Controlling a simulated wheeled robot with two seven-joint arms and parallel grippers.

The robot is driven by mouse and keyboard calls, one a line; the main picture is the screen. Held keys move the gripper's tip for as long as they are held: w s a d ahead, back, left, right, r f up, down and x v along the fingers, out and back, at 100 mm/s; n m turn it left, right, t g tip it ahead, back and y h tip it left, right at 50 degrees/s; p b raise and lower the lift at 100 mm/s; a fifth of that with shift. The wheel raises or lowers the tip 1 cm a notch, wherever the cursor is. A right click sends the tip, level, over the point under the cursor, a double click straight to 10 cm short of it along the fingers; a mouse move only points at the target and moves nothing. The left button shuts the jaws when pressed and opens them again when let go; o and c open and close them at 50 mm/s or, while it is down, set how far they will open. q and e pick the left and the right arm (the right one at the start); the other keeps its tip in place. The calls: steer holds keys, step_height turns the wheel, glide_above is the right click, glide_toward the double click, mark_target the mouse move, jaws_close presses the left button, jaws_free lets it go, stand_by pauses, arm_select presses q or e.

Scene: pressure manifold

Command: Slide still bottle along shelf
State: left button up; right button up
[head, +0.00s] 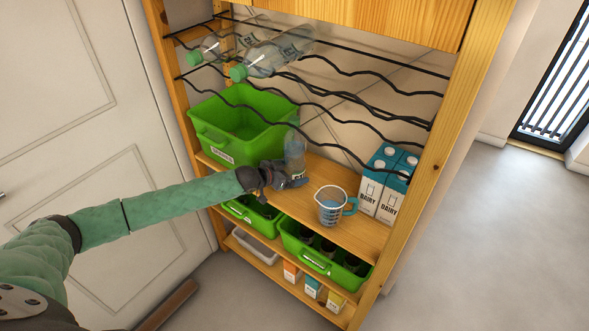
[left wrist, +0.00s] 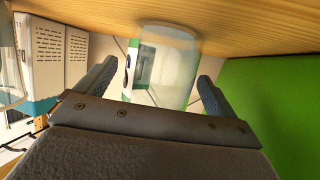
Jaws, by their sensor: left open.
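A clear still bottle (head: 295,150) stands upright on the wooden shelf (head: 353,232), between the large green crate and the measuring jug. My left gripper (head: 291,176) reaches in from the left, low at the bottle's near side. In the left wrist view, which shows the shelf at the top, the bottle (left wrist: 165,65) appears between the two spread fingers of the gripper (left wrist: 158,76). The gripper is open; gaps show beside the bottle, and I cannot tell how deep it sits between the fingers. The bottle's lower part is partly hidden by the gripper in the head view. My right gripper is out of view.
The green crate (head: 232,150) is close on the bottle's left. A measuring jug (head: 331,206) and dairy cartons (head: 372,182) stand to the right. Two bottles lie on the wavy wire rack (head: 341,92) above. Green crates (head: 302,252) and small cartons sit below.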

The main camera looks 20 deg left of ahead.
arm_select(q)
steer(key=shift+w+d+f, duration=0.3)
steer(key=shift+w+d, duration=0.1)
steer(key=shift+w, duration=0.15)
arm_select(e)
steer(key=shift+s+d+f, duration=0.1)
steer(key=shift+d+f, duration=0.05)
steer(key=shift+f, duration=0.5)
arm_select(q)
steer(key=c, duration=1.6)
steer(key=shift+w+d+b, duration=0.15)
steer(key=shift+w+d, duration=0.15)
steer(key=shift+w, duration=0.5)
steer(key=shift+w+d+b, duration=0.15)
steer(key=shift+w+d, duration=0.2)
steer(key=shift+w, duration=0.5)
steer(key=shift+w+d+b, duration=0.15)
steer(key=shift+w+d, duration=0.15)
steer(key=shift+w, duration=0.5)
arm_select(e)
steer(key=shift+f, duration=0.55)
arm_select(q)
steer(key=o, duration=1.6)
